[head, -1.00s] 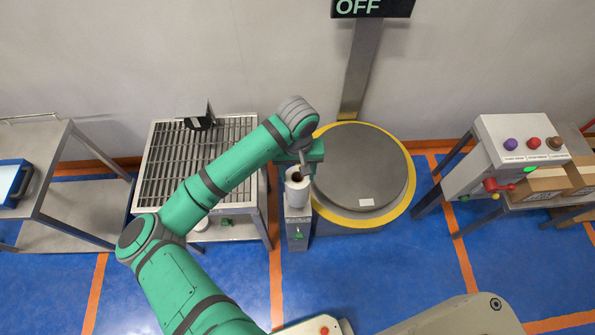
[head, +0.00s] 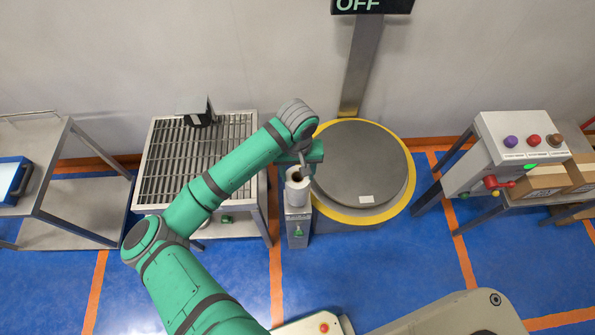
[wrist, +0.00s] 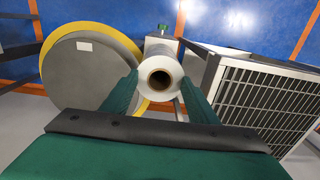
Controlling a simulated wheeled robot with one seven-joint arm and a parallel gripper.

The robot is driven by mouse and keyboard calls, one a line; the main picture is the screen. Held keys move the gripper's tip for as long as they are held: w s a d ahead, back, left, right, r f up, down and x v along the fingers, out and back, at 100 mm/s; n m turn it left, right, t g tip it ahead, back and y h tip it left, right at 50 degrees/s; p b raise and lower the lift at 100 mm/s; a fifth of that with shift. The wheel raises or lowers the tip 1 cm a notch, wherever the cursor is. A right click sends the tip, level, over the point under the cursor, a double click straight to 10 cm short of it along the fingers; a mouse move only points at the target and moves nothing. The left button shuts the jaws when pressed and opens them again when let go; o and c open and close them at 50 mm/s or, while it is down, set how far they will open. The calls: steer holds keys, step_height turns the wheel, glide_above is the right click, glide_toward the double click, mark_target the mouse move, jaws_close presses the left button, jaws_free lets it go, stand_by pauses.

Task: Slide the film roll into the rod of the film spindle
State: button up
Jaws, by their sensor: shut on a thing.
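The white film roll (head: 297,190) stands upright at the film spindle (head: 298,228), the narrow grey post beside the turntable. In the wrist view the roll (wrist: 168,68) shows end-on, with a brown core and a dark hole. My gripper (head: 298,168) is shut on the roll, with one green finger (wrist: 124,92) on each side of it in the wrist view. The spindle's grey body (wrist: 160,42) shows behind the roll there. The rod is hidden, so I cannot tell how far the roll sits on it.
A round grey turntable (head: 350,165) with a yellow rim stands right of the spindle. A slatted metal table (head: 165,165) stands left. A control box with coloured buttons (head: 520,140) is at the right. Blue floor (head: 350,275) is clear in front.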

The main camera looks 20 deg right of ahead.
steer(key=shift+f, duration=2.25)
steer(key=o, duration=1.5)
steer(key=shift+c, duration=0.2)
steer(key=shift+r, duration=2.5)
step_height(320, 180, up, 11)
glide_above(298, 180)
steer(key=s, duration=0.2)
steer(key=shift+w+a+f, duration=0.1)
steer(key=shift+a, duration=0.3)
